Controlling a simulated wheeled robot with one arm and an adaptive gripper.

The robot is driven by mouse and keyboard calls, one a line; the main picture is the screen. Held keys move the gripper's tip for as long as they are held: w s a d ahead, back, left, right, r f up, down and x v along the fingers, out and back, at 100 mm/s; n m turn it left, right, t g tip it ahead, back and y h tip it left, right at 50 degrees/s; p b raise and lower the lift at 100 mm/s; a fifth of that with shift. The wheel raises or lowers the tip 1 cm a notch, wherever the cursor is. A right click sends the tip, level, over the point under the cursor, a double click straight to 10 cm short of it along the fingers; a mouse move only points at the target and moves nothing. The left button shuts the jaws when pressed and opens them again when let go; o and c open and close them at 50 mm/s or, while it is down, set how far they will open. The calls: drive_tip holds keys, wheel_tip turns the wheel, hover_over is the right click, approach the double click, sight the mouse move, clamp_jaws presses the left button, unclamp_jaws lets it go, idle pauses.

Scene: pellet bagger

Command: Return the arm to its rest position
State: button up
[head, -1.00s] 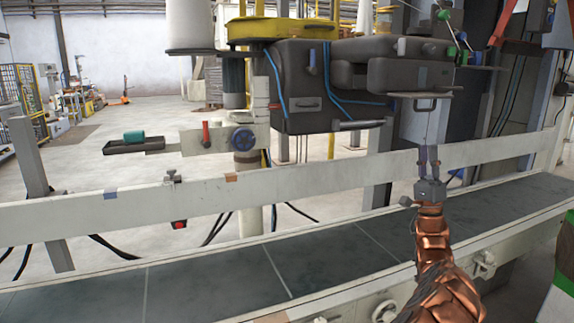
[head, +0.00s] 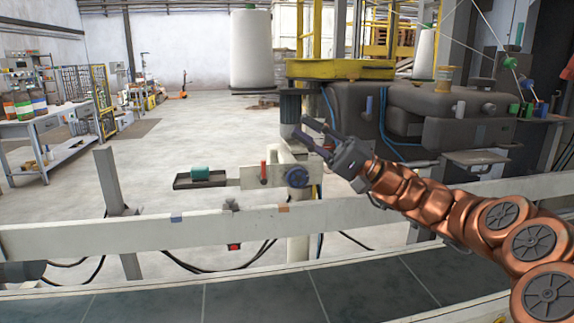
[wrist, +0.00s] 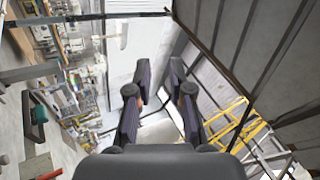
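My copper arm comes in from the lower right of the head view. My gripper (head: 303,129) is at its end, raised and pointing up and left, in front of the dark machine body (head: 345,112) as seen from the head. In the wrist view my gripper (wrist: 159,72) shows two dark fingers spread apart with nothing held between them. The gripper touches nothing that I can see.
The conveyor belt (head: 258,298) and its pale guard rail (head: 130,238) run below my arm. A small tray (head: 211,182) with a teal item (head: 200,173) on an arm stands left of the gripper. Open floor lies beyond.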

drive_tip(key=s+a+n+g+h+p, duration=0.1)
drive_tip(key=s+a+g+h+p, duration=0.35)
drive_tip(key=s+a, duration=0.6)
drive_tip(key=s+f+h+p, duration=0.3)
drive_tip(key=s+h+p, duration=0.1)
drive_tip(key=s, duration=0.3)
drive_tip(key=s+f+h+p, duration=0.3)
drive_tip(key=s, duration=0.3)
drive_tip(key=s+d+f+m+h+p, duration=0.1)
drive_tip(key=s+d+h+p, duration=0.3)
drive_tip(key=d, duration=0.4)
drive_tip(key=s+d+f+t+h+p, duration=0.1)
drive_tip(key=s+d+h+p, duration=0.3)
drive_tip(key=d, duration=0.4)
drive_tip(key=s+d+f+m+t+h+p, duration=0.1)
drive_tip(key=s+d+f+h+p, duration=0.2)
drive_tip(key=d, duration=0.5)
drive_tip(key=s+h+p, duration=0.1)
drive_tip(key=s+h, duration=0.1)
drive_tip(key=shift+s+d+m+p, duration=0.3)
drive_tip(key=shift+s+d+p, duration=0.05)
drive_tip(key=shift+s+p, duration=0.05)
